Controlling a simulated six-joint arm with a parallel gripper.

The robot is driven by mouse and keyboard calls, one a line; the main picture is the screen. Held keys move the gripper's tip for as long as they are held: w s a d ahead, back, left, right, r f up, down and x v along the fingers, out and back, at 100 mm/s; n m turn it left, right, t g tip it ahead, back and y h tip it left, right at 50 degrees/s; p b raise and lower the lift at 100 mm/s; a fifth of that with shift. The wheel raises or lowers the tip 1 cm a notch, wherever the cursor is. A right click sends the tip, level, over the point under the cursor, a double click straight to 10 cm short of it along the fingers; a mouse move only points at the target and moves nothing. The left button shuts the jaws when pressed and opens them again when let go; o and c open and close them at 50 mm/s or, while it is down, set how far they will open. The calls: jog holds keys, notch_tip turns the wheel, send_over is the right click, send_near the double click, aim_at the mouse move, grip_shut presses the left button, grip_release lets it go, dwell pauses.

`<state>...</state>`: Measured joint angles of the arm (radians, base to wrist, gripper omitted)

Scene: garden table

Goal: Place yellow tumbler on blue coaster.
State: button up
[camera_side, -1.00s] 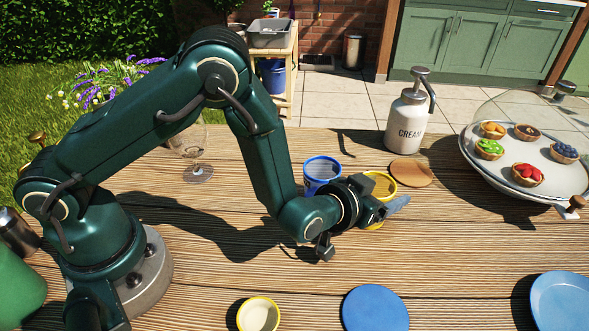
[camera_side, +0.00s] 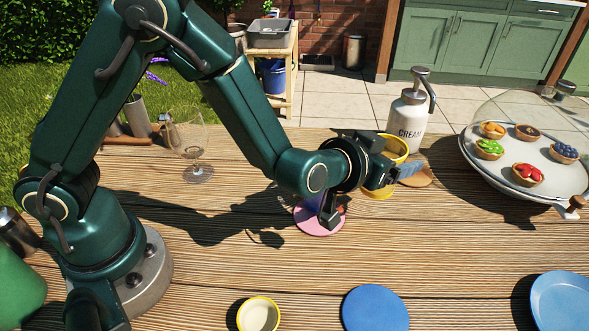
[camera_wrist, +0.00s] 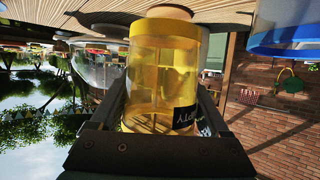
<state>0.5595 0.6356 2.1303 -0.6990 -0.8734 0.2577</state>
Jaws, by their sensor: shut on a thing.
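My gripper (camera_side: 392,176) is shut on the yellow tumbler (camera_side: 395,144). The jaws and wrist hide much of the tumbler's middle in the side view. In the wrist view the tumbler (camera_wrist: 165,70) is see-through yellow, with a black label, between the two jaws. It appears raised off the table, roughly upright. The blue coaster (camera_side: 375,309) lies flat and bare at the front of the table, below and nearer the camera than my gripper.
A pink coaster (camera_side: 320,226) lies under my wrist. A blue-rimmed tumbler (camera_wrist: 290,45) shows in the wrist view. A tan coaster (camera_side: 423,180) and cream pump bottle (camera_side: 408,120) stand behind the gripper. A yellow-rimmed cup (camera_side: 258,314) is left of the blue coaster, a blue plate (camera_side: 562,300) right.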

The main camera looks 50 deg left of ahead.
notch_tip(320, 180, up, 2)
jog(key=shift+d+r, duration=0.1)
jog(key=s+d+r+m+g+h, duration=0.45)
jog(key=s+d+m+h, duration=0.25)
jog(key=d+m+h, duration=0.3)
jog(key=s+a+f+m+g+h, duration=0.2)
jog(key=s+m+g, duration=0.1)
jog(key=s+g, duration=0.15)
send_over(396, 323)
jog(key=shift+m, duration=0.3)
notch_tip(396, 323, down, 8)
jog(key=shift+a+r, duration=0.1)
jog(key=shift+r, duration=0.1)
jog(key=shift+h, duration=0.3)
jog(key=shift+f, duration=2)
jog(key=shift+f, duration=0.2)
jog(key=o, duration=1.4)
jog(key=shift+c, duration=0.2)
